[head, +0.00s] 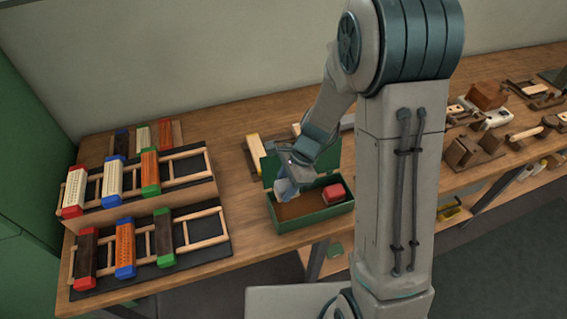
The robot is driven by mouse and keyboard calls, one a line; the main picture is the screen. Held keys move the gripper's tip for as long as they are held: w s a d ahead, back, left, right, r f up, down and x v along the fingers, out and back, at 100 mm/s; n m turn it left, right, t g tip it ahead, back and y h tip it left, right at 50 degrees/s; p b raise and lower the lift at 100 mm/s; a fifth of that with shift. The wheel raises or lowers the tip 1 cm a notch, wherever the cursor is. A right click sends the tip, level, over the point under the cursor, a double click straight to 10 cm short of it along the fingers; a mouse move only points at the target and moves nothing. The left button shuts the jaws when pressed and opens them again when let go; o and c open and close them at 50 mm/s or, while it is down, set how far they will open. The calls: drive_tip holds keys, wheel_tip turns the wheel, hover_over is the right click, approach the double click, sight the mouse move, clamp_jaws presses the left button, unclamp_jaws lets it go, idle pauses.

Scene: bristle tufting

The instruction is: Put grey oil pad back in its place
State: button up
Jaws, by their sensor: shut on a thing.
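My gripper (284,179) reaches down over the left half of an open green box (313,219). It is shut on a small grey-blue piece, which looks like the grey oil pad (286,192). The pad is at the box's left end, partly covered by the gripper. I cannot tell whether it touches the box floor. The box has a brown floor and a raised green lid at the back. A red block (334,193) sits in its right end.
Left of the box, two tiered dark racks (215,235) with wooden rails hold several coloured-end brushes. Behind the box lie a cream block (254,147) and other small pieces. Wooden tools and blocks (488,95) crowd the bench at right. Bare bench top shows between racks and box.

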drive_tip(key=shift+w+f, duration=0.1)
drive_tip(key=shift+f+b, duration=0.5)
drive_tip(key=shift+b, duration=0.1)
drive_tip(key=b, duration=0.7)
approach(280, 214)
drive_tip(key=x, duration=0.5)
drive_tip(key=shift+a+r, duration=0.15)
drive_tip(key=shift+a, duration=0.1)
drive_tip(key=shift+f+b, duration=0.55)
drive_tip(key=o, duration=1.3)
drive_tip(key=shift+c, duration=0.2)
drive_tip(key=shift+r, duration=0.1)
